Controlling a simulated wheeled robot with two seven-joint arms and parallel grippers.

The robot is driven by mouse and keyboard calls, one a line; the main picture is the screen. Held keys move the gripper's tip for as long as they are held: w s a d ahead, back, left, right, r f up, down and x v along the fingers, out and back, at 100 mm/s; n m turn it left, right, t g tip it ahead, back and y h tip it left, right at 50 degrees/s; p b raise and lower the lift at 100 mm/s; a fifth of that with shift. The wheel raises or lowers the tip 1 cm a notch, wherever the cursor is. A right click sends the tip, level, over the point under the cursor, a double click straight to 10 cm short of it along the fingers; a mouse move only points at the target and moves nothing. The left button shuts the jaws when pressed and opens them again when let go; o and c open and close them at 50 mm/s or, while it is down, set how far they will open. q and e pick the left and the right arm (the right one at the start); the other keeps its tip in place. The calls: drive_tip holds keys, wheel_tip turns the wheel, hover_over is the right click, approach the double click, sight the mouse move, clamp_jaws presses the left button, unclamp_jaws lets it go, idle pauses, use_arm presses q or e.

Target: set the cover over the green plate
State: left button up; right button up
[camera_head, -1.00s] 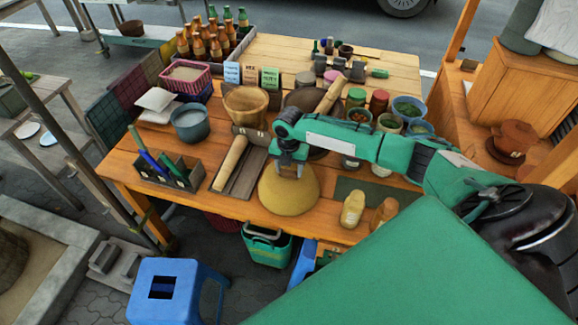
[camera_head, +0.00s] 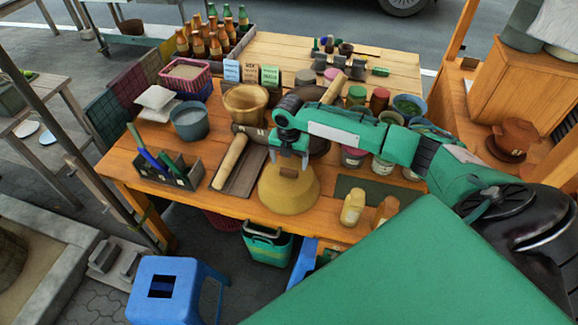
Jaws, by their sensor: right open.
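The cover (camera_head: 287,202) is a yellow woven-looking dome with a small brown handle (camera_head: 289,172) on top. It sits near the front edge of the wooden table, in the middle of the head view. My right gripper (camera_head: 288,164) is right above the dome, its fingers pointing down and spread, just over the handle. The gripper holds nothing. I cannot see a green plate; whether it lies under the dome or behind my arm cannot be told. My left gripper is not in view.
A wooden rolling pin on a dark board (camera_head: 240,168) lies left of the dome. Two yellow-brown bottles (camera_head: 353,207) stand to its right, beside a dark green mat (camera_head: 372,188). A blue stool (camera_head: 165,285) stands in front.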

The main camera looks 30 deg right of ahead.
wheel_tip(320, 180, up, 11)
drive_tip(key=b, duration=0.2)
drive_tip(key=s+a+f+m+t+y, duration=0.1)
drive_tip(key=s+a+f+m, duration=0.3)
drive_tip(key=s+a+f, duration=0.4)
drive_tip(key=s+a+f+m+t+y, duration=0.1)
drive_tip(key=s+a+f+m, duration=0.45)
drive_tip(key=a, duration=0.35)
drive_tip(key=s+d+r+m+t+h, duration=0.1)
drive_tip(key=s+d+m, duration=0.1)
drive_tip(key=s+m, duration=0.6)
drive_tip(key=s+d+m+t+h, duration=0.1)
drive_tip(key=s+d+m, duration=0.1)
drive_tip(key=s+m, duration=0.65)
wheel_tip(320, 180, down, 31)
drive_tip(key=s+n+g, duration=0.2)
drive_tip(key=s+d+f+g, duration=0.1)
drive_tip(key=s+d+f, duration=0.2)
drive_tip(key=s+f, duration=1.6)
drive_tip(key=shift+f, duration=0.2)
